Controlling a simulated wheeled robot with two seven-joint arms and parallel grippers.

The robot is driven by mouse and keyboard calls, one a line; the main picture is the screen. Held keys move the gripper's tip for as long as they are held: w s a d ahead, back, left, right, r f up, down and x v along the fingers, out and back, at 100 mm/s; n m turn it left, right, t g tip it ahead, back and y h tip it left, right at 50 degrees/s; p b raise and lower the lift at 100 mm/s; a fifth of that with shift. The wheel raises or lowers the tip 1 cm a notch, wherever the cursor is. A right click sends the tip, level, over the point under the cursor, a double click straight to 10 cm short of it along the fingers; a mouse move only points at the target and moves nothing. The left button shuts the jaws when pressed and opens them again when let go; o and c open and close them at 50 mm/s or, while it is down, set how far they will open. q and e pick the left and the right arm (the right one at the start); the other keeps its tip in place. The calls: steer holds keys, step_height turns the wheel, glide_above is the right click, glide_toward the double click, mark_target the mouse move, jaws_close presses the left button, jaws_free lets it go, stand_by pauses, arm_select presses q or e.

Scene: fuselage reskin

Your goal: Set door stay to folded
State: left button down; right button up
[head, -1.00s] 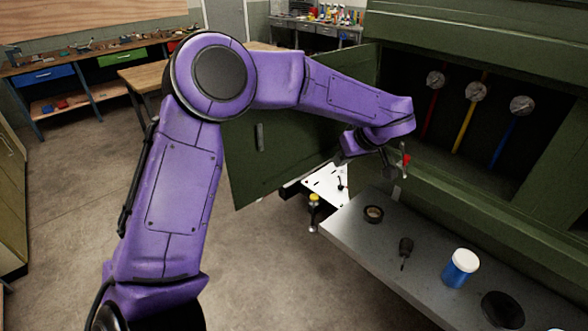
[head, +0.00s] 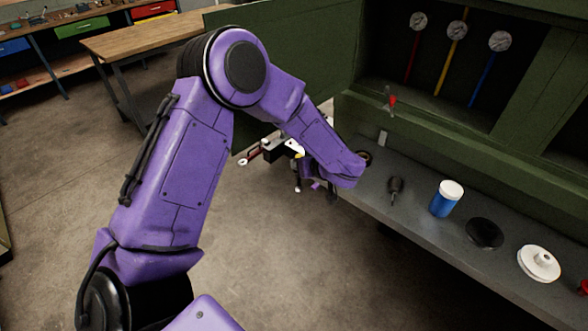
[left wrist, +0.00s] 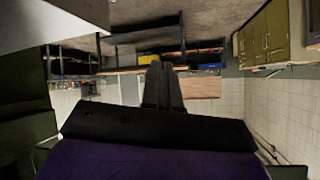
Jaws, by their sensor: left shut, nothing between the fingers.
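The green door (head: 290,70) stands open behind my left arm, at the left of the dark bay. A small red-tipped part (head: 391,100) shows at the bay's near left edge, with a small pale plate (head: 383,138) below it. I cannot tell whether this is the door stay or how it is set. My left gripper's wrist is at the left end of the grey shelf, apart from the red-tipped part; its fingers are hidden in the head view. In the left wrist view my left gripper (left wrist: 165,85) is shut and empty. My right gripper is not in view.
The grey shelf (head: 425,222) holds a dark tool (head: 395,190), a blue jar (head: 445,200), a black disc (head: 485,233) and a white round part (head: 539,262). Red, yellow and blue rods hang inside the bay. A wooden table (head: 140,40) stands at the back left.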

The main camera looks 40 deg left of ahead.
arm_select(q)
steer(key=shift+s+f, duration=0.35)
steer(key=shift+f, duration=0.3)
steer(key=shift+f, duration=0.1)
steer(key=s+d+f+m+t+h+b, duration=0.15)
steer(key=s+f, duration=0.25)
steer(key=f, duration=0.4)
steer(key=s+f+m+t+b, duration=0.25)
steer(key=s+f, duration=0.25)
steer(key=f, duration=0.3)
steer(key=s+d+f+g+h+b, duration=0.1)
steer(key=s+d+f+h, duration=0.2)
steer(key=s+f, duration=0.3)
steer(key=s+d+f+m+g+h+b, duration=0.1)
steer(key=s+f, duration=0.6)
steer(key=s, duration=0.8)
steer(key=shift+s+d+f+m+g+h+b, duration=0.15)
steer(key=shift+s+d+m+g+h+b, duration=0.15)
steer(key=shift+d+g+h+b, duration=0.5)
steer(key=shift+d, duration=0.1)
